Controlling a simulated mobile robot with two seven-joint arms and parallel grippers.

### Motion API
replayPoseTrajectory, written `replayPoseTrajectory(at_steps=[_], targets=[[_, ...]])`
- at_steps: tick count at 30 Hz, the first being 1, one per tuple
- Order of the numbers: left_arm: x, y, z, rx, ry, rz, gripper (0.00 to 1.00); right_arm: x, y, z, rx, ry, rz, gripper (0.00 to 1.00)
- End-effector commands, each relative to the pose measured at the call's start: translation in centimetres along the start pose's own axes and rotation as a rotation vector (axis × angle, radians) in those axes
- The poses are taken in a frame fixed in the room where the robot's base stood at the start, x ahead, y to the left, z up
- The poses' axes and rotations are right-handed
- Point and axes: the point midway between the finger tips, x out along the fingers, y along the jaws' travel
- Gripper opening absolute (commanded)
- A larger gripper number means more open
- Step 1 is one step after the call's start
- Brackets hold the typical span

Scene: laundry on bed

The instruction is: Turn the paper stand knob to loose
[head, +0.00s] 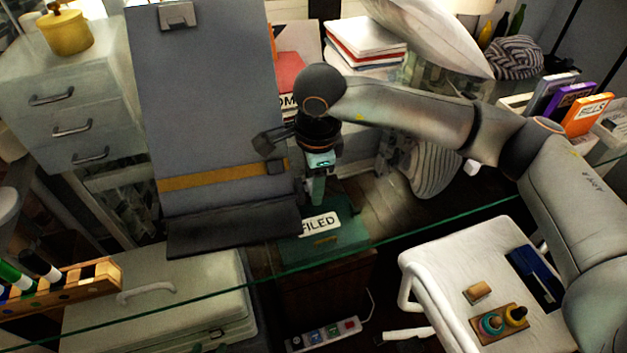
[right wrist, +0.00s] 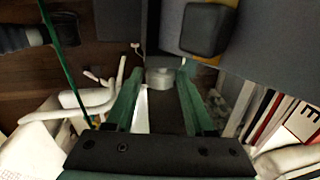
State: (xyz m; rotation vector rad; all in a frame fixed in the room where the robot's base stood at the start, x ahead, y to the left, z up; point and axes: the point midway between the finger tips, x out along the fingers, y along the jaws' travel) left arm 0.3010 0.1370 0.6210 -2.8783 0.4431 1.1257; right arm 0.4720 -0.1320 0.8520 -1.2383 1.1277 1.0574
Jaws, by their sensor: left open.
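The paper stand (head: 205,110) is a tall grey board with a clip on top, a yellow band and a dark ledge, standing left of centre in the head view. Its dark knob (head: 269,143) sticks out at the board's right edge. A black rounded block that looks like this knob (right wrist: 205,28) shows at the top of the right wrist view. My right gripper (head: 318,190) points down just right of the board, beside and below the knob. In the wrist view its green fingers (right wrist: 160,68) are apart with nothing clearly gripped. My left gripper is out of view.
A green box marked FILED (head: 322,243) lies below my right gripper. A glass edge crosses the front. White drawers (head: 70,110) stand left, stacked books (head: 365,45) behind, and a white chair (head: 440,265) with small items front right.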

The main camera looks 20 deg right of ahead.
Motion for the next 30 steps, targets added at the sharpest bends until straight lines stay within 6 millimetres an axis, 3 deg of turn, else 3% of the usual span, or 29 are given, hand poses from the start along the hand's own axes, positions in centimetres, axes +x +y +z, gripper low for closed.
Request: replayPoseTrajectory(at_steps=[4,14,17,30], targets=[[0.0,0.0,0.1,0.000,-0.002,-0.001,0.50,0.0,0.0,0.0,0.000,0.000,0.000,0.71],[0.1,-0.1,0.1,0.000,-0.003,-0.001,0.50,-0.5,0.0,0.1,-0.001,-0.001,0.000,0.71],[0.0,-0.1,0.0,0.001,-0.002,-0.001,0.50,-1.7,-0.1,0.1,-0.001,-0.001,-0.004,0.71],[-0.3,0.0,-0.4,0.001,-0.003,0.000,0.50,-10.6,-0.1,0.0,-0.001,-0.001,-0.003,0.71]])
